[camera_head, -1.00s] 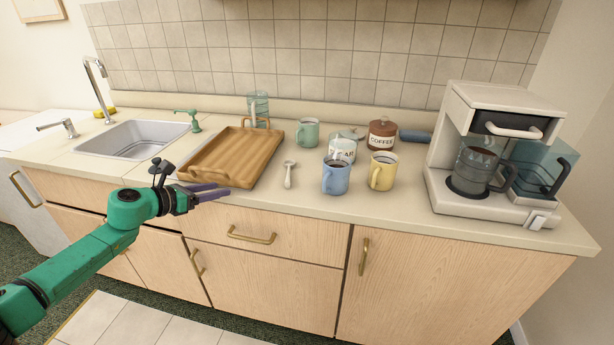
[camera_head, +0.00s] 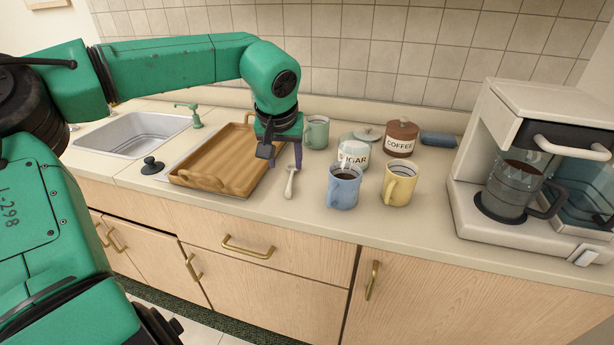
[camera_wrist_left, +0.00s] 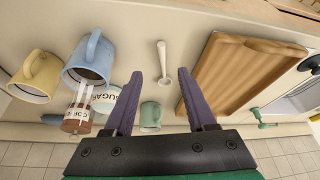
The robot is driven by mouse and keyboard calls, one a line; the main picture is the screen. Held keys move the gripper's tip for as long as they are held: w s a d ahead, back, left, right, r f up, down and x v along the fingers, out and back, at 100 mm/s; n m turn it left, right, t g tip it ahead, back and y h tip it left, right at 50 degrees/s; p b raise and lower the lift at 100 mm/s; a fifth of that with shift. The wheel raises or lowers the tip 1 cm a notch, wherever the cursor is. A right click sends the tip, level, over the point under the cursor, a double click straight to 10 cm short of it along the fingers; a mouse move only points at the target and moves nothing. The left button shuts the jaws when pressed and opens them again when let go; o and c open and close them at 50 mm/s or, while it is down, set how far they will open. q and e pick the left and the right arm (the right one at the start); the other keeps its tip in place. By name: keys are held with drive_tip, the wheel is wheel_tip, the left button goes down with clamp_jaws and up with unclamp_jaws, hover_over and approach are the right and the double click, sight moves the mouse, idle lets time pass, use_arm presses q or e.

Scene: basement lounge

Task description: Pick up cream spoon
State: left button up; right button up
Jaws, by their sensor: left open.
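The cream spoon (camera_head: 290,184) lies on the counter between the wooden tray and the blue mug. In the left wrist view the spoon (camera_wrist_left: 163,62) lies between the lines of the two fingers, beyond their tips. My left gripper (camera_head: 285,164) points down above the counter, just behind the spoon's near part. In the left wrist view its purple fingers (camera_wrist_left: 160,74) are spread apart with nothing between them. Part of the spoon's far end is close to the gripper in the head view. My right gripper is not in view.
The wooden tray (camera_head: 188,180) is left of the spoon. The blue mug (camera_head: 343,190), yellow mug (camera_head: 398,187), sugar jar (camera_head: 353,154), coffee jar (camera_head: 401,138) and green mug (camera_head: 317,131) stand to the right and behind. A coffee maker (camera_head: 470,212) stands far right. The counter's front strip is clear.

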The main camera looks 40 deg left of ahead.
sight(288, 192)
use_arm(q)
drive_tip(key=x, duration=0.4)
drive_tip(key=p+x, duration=0.1)
drive_tip(key=x, duration=0.3)
drive_tip(key=p+x, duration=0.1)
drive_tip(key=x, duration=0.3)
drive_tip(key=shift+s+f, duration=0.3)
drive_tip(key=shift+f, duration=0.05)
clamp_jaws()
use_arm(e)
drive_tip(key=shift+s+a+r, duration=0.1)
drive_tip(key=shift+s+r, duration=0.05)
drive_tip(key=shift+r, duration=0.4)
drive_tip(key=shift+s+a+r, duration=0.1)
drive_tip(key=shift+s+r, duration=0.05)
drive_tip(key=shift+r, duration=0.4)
